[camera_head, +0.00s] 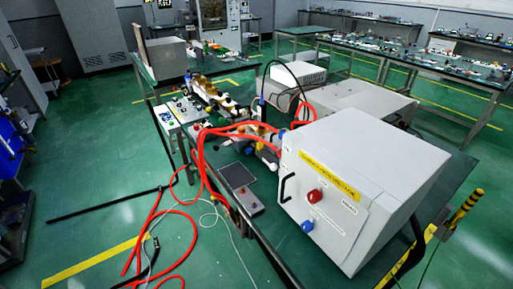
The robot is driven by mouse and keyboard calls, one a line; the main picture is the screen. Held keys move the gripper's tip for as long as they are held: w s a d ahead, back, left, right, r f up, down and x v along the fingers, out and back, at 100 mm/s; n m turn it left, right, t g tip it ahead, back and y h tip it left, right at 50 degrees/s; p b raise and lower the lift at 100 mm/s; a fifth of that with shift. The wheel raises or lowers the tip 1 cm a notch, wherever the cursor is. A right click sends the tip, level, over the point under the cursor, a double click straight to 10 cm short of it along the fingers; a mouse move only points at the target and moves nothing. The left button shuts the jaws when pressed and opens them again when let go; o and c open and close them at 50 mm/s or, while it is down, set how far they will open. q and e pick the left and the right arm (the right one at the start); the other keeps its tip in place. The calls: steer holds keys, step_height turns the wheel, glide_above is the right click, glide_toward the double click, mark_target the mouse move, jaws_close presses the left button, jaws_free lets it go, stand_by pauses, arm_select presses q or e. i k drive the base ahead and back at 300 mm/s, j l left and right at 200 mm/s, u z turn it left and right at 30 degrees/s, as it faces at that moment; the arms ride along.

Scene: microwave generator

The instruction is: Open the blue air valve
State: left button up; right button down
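A round blue knob (307,226), the only blue valve-like part I can make out, sits low on the front panel of a large light-grey cabinet (370,165). A larger red knob (315,196) is just above it and slightly to the right. A yellow label strip (330,176) runs above the knobs, its text too small to read surely. A black handle (287,187) is on the panel's left side. The knob's turned position cannot be told. Neither of my grippers is in view, and nothing touches the knob.
The cabinet stands on a dark-topped bench (440,190). Red hoses (203,150) run from the bench down to the floor, with thin cables beside them. A small box (240,187) with a dark top lies left of the cabinet. Green floor (90,190) is open at left.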

mark_target(248, 150)
steer(key=i+j+z, duration=0.15)
steer(key=j+z, duration=0.25)
steer(key=j, duration=0.2)
steer(key=j+z, duration=0.4)
steer(key=j, duration=0.2)
steer(key=j+z, duration=0.45)
steer(key=j, duration=0.2)
steer(key=k+j+z, duration=0.1)
steer(key=j+z, duration=0.3)
steer(key=j, duration=0.25)
